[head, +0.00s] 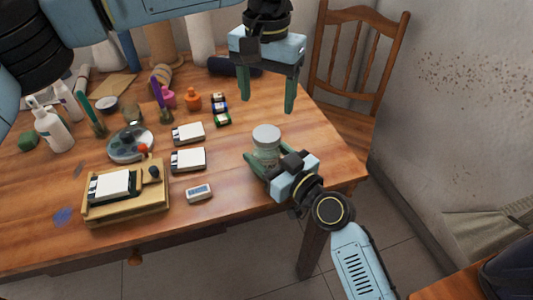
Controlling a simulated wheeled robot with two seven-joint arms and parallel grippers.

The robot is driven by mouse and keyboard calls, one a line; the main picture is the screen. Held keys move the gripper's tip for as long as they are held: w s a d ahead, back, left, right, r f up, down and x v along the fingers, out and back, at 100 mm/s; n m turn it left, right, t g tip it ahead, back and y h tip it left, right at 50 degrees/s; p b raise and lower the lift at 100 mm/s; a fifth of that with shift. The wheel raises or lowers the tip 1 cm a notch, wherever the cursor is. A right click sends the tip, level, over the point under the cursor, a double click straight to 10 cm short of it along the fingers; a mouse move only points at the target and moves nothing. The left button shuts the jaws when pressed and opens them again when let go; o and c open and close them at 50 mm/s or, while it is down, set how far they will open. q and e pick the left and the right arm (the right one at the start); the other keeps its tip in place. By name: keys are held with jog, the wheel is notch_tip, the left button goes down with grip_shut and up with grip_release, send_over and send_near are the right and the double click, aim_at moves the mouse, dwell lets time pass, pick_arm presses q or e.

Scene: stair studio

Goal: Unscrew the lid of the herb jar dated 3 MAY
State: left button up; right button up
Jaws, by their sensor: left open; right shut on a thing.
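A clear jar (266,151) with a greyish-white lid (266,132) stands upright near the right end of the wooden table. The lid sits on the jar. No date can be read on it from here. My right gripper (262,164) is shut on the jar's lower body, from the front right. My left gripper (268,90) is open and empty, pointing down, above and behind the jar. Its green fingers are apart and do not touch the lid.
White-topped pads (188,160), a small white block (199,193) and a wooden tray (128,207) lie left of the jar. Bottles (53,129) and small pots crowd the table's left and back. A wooden chair (355,70) stands behind right.

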aim_at(267, 133)
grip_shut()
pick_arm(q)
jog(key=shift+f, duration=4.05)
